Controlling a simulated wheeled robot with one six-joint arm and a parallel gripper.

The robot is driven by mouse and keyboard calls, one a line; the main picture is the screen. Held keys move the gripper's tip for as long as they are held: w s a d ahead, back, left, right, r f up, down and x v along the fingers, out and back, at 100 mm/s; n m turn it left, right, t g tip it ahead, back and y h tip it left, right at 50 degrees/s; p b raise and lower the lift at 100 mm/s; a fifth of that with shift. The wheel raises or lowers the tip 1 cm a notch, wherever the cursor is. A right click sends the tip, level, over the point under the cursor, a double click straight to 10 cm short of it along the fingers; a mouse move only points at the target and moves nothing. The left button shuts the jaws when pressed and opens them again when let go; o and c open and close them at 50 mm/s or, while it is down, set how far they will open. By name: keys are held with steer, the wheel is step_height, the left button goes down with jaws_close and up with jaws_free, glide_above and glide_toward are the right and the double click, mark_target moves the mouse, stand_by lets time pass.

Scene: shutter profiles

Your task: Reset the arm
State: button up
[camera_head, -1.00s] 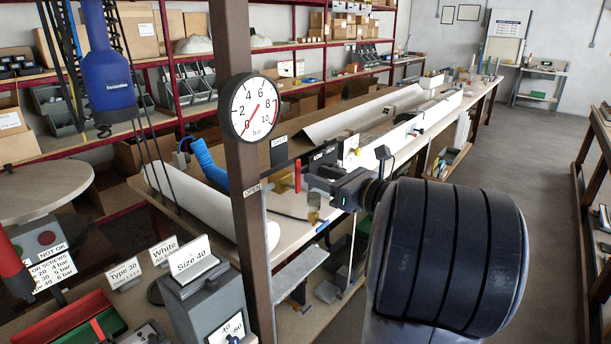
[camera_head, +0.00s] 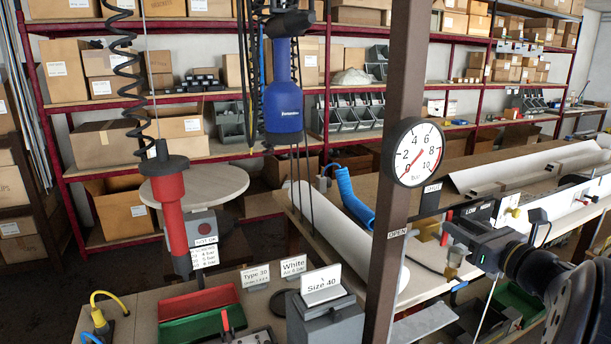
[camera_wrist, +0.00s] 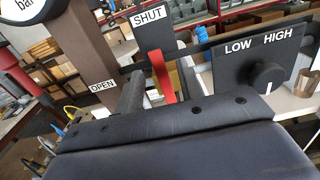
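My arm enters the head view at the lower right. My gripper (camera_head: 482,246) is a dark block with a small green light, in front of the long bench. Its fingertips are not clear, so I cannot tell if it is open or shut. In the wrist view a dark body fills the bottom. A dark finger-like part (camera_wrist: 131,95) stands left of a red lever (camera_wrist: 163,76), and I cannot tell if they touch. The lever is between the OPEN label (camera_wrist: 103,86) and the SHUT label (camera_wrist: 148,16).
A brown post (camera_head: 394,215) with a pressure gauge (camera_head: 414,153) stands left of my gripper. A LOW/HIGH panel with a black knob (camera_wrist: 268,77) is right of the lever.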

mark_target(450, 220)
steer(key=p+x, duration=0.1)
steer(key=x, duration=0.5)
steer(key=shift+s, duration=0.1)
steer(key=shift+s+d, duration=0.25)
steer(key=shift+s, duration=0.05)
steer(key=b+v, duration=0.3)
steer(key=v, duration=0.7)
steer(key=p+x, duration=0.1)
steer(key=x, duration=0.4)
steer(key=p+x, duration=0.1)
steer(key=x, duration=0.5)
steer(key=shift+s+a+f, duration=0.1)
steer(key=shift+a+f, duration=0.1)
steer(key=shift+f, duration=0.05)
steer(key=shift+s+a+r+n+b, duration=0.1)
steer(key=shift+a+n+b, duration=0.15)
steer(key=shift+n, duration=0.3)
steer(key=shift+s+a+r+n+b, duration=0.15)
steer(key=shift+n+b, duration=0.1)
steer(key=shift+n, duration=0.3)
steer(key=shift+f, duration=0.1)
